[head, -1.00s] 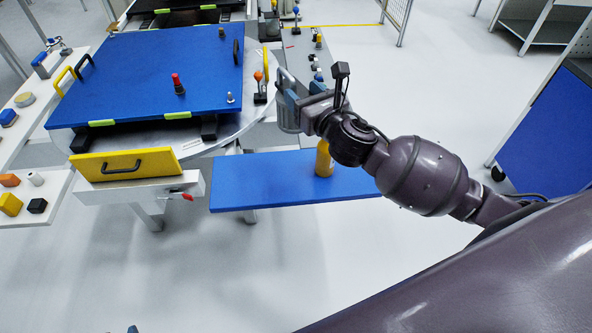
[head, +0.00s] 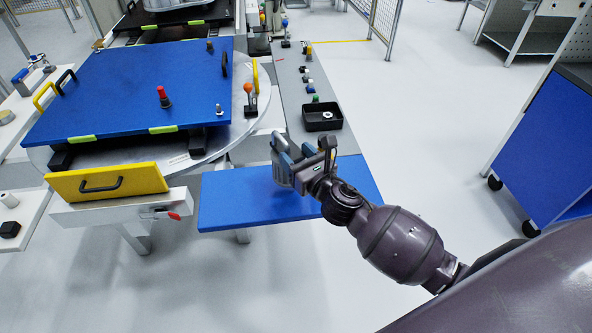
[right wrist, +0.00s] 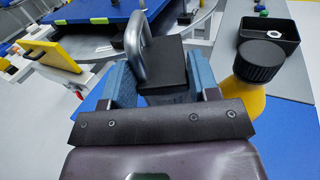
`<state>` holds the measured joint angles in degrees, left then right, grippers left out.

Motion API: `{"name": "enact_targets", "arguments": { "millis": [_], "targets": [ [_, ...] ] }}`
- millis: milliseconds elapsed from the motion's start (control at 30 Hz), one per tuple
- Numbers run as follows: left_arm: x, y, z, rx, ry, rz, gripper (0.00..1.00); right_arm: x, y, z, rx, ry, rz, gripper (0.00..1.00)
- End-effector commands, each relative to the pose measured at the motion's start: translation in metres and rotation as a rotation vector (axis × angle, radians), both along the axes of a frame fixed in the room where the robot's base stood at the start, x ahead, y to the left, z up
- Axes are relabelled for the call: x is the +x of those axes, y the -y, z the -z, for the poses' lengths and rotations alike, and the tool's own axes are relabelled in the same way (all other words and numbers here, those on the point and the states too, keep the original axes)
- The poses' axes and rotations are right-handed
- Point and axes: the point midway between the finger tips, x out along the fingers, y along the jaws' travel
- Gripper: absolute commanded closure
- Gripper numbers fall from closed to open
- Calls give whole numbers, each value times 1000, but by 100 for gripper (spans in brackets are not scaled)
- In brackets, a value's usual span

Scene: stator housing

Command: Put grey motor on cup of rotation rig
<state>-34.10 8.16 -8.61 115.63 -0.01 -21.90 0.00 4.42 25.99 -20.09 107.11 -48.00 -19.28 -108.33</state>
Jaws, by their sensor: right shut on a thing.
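My right gripper (head: 284,157) is shut on a grey block-like part with a dark top and a bent metal loop handle, which I take for the grey motor (right wrist: 162,70). In the right wrist view the part sits between the two blue fingers. In the head view the gripper is over the blue shelf (head: 232,205); I cannot tell whether the part touches it. A round metal table (head: 240,125) under a blue plate (head: 120,95) may be the rotation rig. I cannot make out its cup. My left gripper is not in view.
A yellow bottle with a black cap (right wrist: 260,62) stands close to the right of my right gripper; my arm hides it in the head view. A black tray (head: 322,117) sits on the grey bench (head: 300,90) behind.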

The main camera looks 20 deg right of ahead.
Motion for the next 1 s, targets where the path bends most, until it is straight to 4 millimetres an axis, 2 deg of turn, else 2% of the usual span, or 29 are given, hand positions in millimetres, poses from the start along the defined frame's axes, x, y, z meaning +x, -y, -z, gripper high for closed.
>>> {"name": "enact_targets", "arguments": {
  "millis": [167, 433, 900, 933, 1000],
  "targets": [
    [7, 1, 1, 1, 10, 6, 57, 1, 0, 6, 0, 4, 0, 100],
    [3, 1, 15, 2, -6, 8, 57, 0, 0, 41, 3, 0, 1, 100],
    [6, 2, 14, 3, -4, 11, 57, 0, 0, 44, 0, 5, -1, 100],
    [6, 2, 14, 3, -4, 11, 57, 0, 0, 46, -1, 0, 0, 42],
    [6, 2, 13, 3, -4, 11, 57, 0, 0, 45, -1, 0, 0, 31]
  ]
}}
